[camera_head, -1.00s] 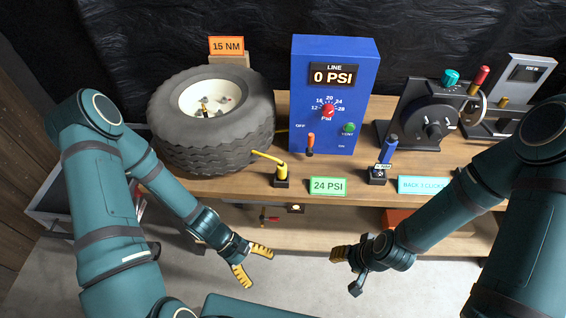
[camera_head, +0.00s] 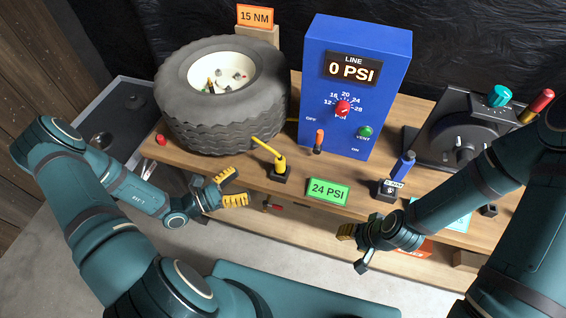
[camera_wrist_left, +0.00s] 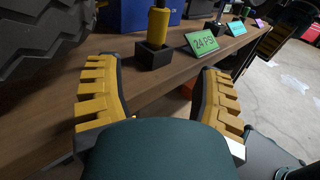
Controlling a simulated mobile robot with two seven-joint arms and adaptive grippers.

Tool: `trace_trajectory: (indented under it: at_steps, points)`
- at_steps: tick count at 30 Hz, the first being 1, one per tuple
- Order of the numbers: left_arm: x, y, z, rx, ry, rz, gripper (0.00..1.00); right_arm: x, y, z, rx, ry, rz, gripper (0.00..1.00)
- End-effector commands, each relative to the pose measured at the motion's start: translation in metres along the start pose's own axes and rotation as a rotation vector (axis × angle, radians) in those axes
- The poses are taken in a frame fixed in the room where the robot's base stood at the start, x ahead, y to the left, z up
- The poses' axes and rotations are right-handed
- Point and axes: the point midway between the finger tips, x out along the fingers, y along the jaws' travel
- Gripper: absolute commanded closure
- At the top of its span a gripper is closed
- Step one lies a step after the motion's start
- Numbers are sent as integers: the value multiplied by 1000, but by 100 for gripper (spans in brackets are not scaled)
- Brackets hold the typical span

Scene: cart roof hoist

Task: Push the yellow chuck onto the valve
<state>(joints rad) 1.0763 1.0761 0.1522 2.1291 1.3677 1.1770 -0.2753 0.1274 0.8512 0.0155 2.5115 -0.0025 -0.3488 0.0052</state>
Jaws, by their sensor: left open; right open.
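The yellow chuck (camera_head: 268,153) stands in a small black holder (camera_head: 280,174) near the bench's front edge, its bent top pointing left toward the tyre. In the left wrist view the chuck (camera_wrist_left: 158,25) and holder (camera_wrist_left: 153,57) show ahead, between the finger directions. The tyre (camera_head: 222,120) lies flat with a pale rim; small parts show inside it, and I cannot tell which is the valve. My left gripper (camera_head: 234,188) is open and empty, left of the chuck, apart from it, at the bench's front edge. My right gripper (camera_head: 353,248) is open and empty in front of the bench.
A blue line panel (camera_head: 358,90) reading 0 PSI stands behind the chuck. A green 24 PSI sign (camera_head: 328,191) and a blue-handled tool (camera_head: 404,165) in a holder stand to the right. A red button (camera_head: 161,140) sits at the bench's left end.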

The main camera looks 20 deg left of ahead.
Motion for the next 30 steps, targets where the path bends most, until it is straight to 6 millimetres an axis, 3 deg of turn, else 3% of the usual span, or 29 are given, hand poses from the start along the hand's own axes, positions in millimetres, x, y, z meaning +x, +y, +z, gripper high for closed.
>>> trace_trajectory:
  at_steps: [12,20,30]
  points:
    - [70,-1,-1,1,0,-5,32,6,2,-1,-1,3,0,53]
    - [88,0,-1,1,1,-5,32,9,3,-1,-1,4,0,53]
    - [131,5,-2,1,1,-5,32,17,6,-2,-1,9,0,53]
